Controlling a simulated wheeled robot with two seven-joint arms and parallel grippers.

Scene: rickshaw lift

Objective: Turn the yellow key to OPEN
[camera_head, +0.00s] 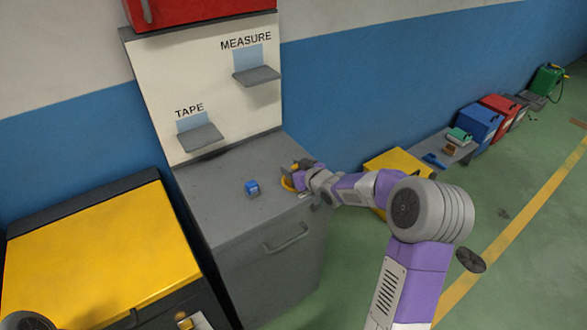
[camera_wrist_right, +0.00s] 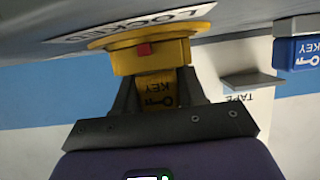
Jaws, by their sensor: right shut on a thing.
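The yellow key (camera_wrist_right: 157,92) stands between the fingers of my right gripper (camera_wrist_right: 158,98) in the right wrist view, with its KEY print showing upside down. Its end sits at a round yellow lock (camera_wrist_right: 130,58) with a red mark on the grey worktop. A LOCKED label (camera_wrist_right: 170,18) lies beside the lock; no OPEN label is readable. In the head view my right gripper (camera_head: 296,176) is at the yellow lock (camera_head: 286,184), near the worktop's right edge, and mostly hides the key. My left gripper is not in view.
A blue key block (camera_head: 252,187) stands left of the lock on the grey cabinet (camera_head: 215,190). Behind are a TAPE shelf (camera_head: 201,138) and a MEASURE shelf (camera_head: 257,76). A yellow-lidded box (camera_head: 100,250) stands at the left. The green floor at the right is mostly clear.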

